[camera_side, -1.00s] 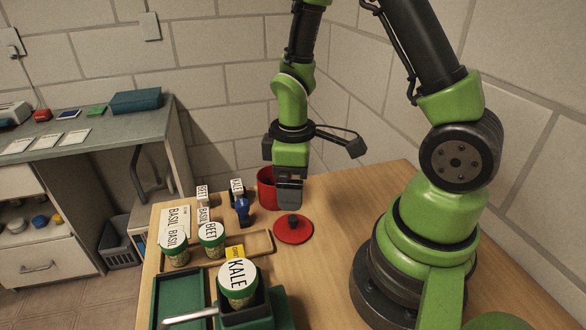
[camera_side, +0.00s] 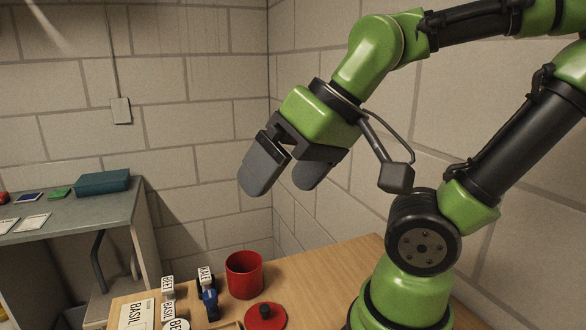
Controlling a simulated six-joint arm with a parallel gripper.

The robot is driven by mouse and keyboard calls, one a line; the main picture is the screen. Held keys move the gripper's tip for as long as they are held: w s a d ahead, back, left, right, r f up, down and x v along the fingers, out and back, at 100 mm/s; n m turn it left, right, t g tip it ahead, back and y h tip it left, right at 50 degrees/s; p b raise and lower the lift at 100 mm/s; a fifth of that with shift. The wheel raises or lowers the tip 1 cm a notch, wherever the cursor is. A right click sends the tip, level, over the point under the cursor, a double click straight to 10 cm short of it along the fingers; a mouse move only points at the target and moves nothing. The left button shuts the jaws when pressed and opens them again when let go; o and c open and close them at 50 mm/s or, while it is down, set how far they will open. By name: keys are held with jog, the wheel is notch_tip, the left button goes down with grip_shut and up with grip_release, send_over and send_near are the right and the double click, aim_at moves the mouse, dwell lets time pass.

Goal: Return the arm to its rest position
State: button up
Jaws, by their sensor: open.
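My gripper (camera_side: 279,190) is in the side view, raised high above the table and tilted down to the left. Its two dark grey fingers are apart with nothing between them. The wooden table (camera_side: 331,268) lies well below it. A red pot (camera_side: 244,276) stands upright on the table beneath the gripper, and its top looks open. A red lid with a black knob (camera_side: 265,316) lies on the table in front of the pot.
Left of the pot are a small blue item (camera_side: 210,304) and labelled pieces reading KALE (camera_side: 205,275), BEET (camera_side: 168,286) and BASIL (camera_side: 136,316). The bottom edge cuts off the nearer table. A side bench (camera_side: 75,212) with a teal box (camera_side: 102,182) stands left. Block walls rise behind.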

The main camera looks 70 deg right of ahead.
jog(key=shift+s+a+r+t, duration=0.25)
jog(key=shift+s+r+t, duration=0.1)
jog(key=shift+s, duration=0.2)
